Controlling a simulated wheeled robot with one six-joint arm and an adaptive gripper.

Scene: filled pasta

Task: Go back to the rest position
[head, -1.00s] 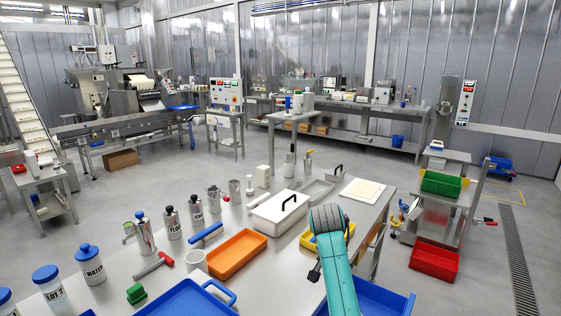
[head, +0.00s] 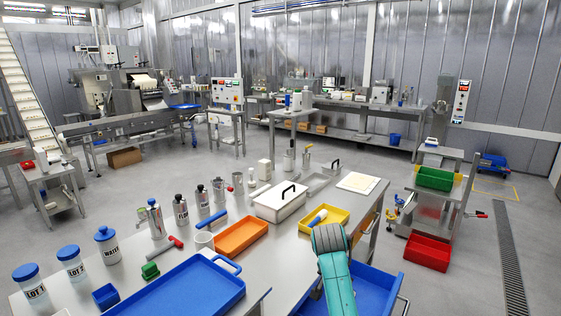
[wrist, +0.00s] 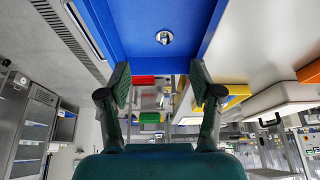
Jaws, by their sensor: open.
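My gripper (wrist: 159,85) shows in the wrist view with its two dark fingers spread apart and nothing between them. Past the fingertips, at the top of that view, is a blue bin (wrist: 130,25) with a small round metal piece (wrist: 164,37) in it. In the head view my teal arm reaches over the right part of the work table (head: 290,270), beside the blue bin (head: 376,288). The gripper itself is hidden behind the arm there.
A yellow tray (head: 338,231), orange tray (head: 241,237), white lidded box (head: 280,202) and large blue tray (head: 185,300) stand on the table. Labelled bottles line its left side. A red bin (head: 428,250) and green bin (head: 434,179) are at right.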

